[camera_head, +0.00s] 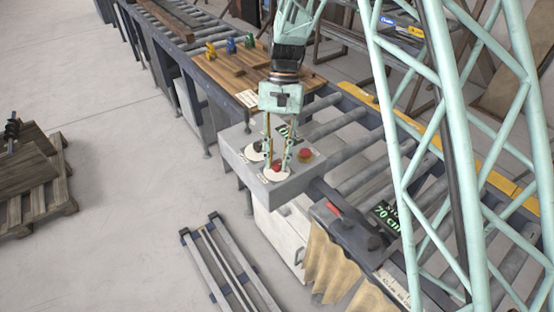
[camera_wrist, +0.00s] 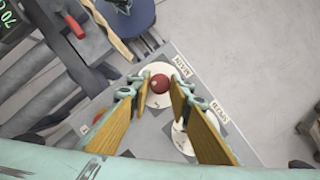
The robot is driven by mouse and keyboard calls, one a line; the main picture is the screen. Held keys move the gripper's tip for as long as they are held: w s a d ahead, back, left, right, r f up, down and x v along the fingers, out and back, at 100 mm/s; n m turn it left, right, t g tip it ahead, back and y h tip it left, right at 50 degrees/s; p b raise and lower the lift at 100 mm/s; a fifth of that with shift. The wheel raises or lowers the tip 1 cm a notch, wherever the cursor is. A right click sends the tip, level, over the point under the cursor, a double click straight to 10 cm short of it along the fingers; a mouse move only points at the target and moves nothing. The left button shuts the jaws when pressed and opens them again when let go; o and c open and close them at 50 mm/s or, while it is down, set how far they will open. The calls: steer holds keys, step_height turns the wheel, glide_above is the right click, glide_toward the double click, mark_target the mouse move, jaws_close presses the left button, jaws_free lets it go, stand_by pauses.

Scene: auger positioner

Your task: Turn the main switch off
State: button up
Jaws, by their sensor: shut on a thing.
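The main switch (camera_head: 277,168) is a red knob on a white round dial at the front corner of the grey control box (camera_head: 242,165). In the wrist view the red knob (camera_wrist: 160,84) sits on its dial beside the label "MAIN". My gripper (camera_head: 278,160) points down over the box, with one finger on each side of the red knob. It is shut on the knob. In the wrist view the fingers (camera_wrist: 157,90) flank it; their exact contact is hard to see.
A second red button (camera_head: 305,155) is close to the right finger. A second dial (camera_head: 257,149), labelled "SPEED" in the wrist view (camera_wrist: 218,108), lies behind the left finger. A roller conveyor (camera_head: 340,135) and a wooden board with small coloured clamps (camera_head: 230,47) are behind.

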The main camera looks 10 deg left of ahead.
steer(key=o, duration=0.8)
steer(key=shift+o, duration=0.2)
steer(key=v, duration=1.2)
steer(key=shift+s, duration=0.1)
steer(key=shift+d+r, duration=0.1)
